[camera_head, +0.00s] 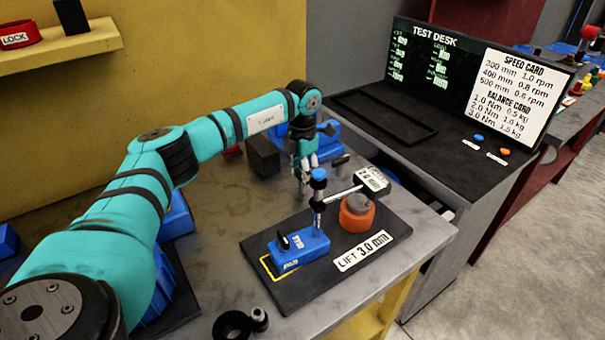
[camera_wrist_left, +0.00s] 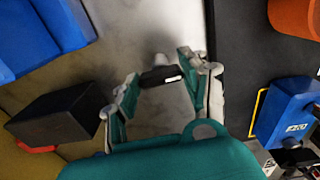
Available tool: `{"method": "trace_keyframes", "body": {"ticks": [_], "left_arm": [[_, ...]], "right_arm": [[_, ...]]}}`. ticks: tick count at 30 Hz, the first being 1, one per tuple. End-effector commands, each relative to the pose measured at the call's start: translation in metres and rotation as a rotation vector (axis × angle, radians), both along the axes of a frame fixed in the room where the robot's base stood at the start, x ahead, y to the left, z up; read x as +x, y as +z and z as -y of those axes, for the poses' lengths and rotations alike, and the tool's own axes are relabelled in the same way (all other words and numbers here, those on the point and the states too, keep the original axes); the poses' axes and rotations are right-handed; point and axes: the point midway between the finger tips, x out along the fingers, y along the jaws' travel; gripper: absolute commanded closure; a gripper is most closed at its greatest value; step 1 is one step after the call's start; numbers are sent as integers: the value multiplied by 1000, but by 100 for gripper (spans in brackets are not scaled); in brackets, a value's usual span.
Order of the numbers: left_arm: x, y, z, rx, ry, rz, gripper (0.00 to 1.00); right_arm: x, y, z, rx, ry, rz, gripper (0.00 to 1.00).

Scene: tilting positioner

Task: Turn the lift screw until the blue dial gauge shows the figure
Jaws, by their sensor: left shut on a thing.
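The card reading "LIFT 3.0 mm" (camera_head: 363,250) lies on a dark plate (camera_head: 300,290). The blue gauge block (camera_head: 300,249) stands there beside a post with a blue top (camera_head: 318,174); its reading is too small to tell. My left gripper (camera_head: 308,168) points down behind that post. In the left wrist view my left gripper (camera_wrist_left: 157,75) has a small black piece (camera_wrist_left: 160,77) with a pale end between its fingertips, and a grey round part shows just behind it. I take the gripper as shut on this piece; their contact is not clear. I cannot pick out the lift screw surely.
An orange base with a grey top (camera_head: 357,212) stands on the plate, beside a rod and a white-labelled black block (camera_head: 372,180). A dark box (camera_head: 263,155) and blue parts stand behind. A dark ring-shaped part (camera_head: 232,325) lies at the front. The test desk (camera_head: 430,125) is at right.

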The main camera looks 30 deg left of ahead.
Motion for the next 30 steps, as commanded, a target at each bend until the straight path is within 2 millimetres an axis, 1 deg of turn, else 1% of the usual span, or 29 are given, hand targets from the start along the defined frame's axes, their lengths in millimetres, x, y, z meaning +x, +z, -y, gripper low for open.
{"method": "trace_keyframes", "body": {"ticks": [9,18,24,30], "left_arm": [[1,1,0,-1,-298,4,87],[1,2,-1,1,-557,5,87],[1,2,-1,0,-683,5,87],[1,2,-1,1,-760,5,87]], "right_arm": [[0,-3,0,0,0,0,66],[0,-5,0,0,0,1,66],[0,-7,0,0,0,1,66],[0,-7,0,0,0,1,66]]}}
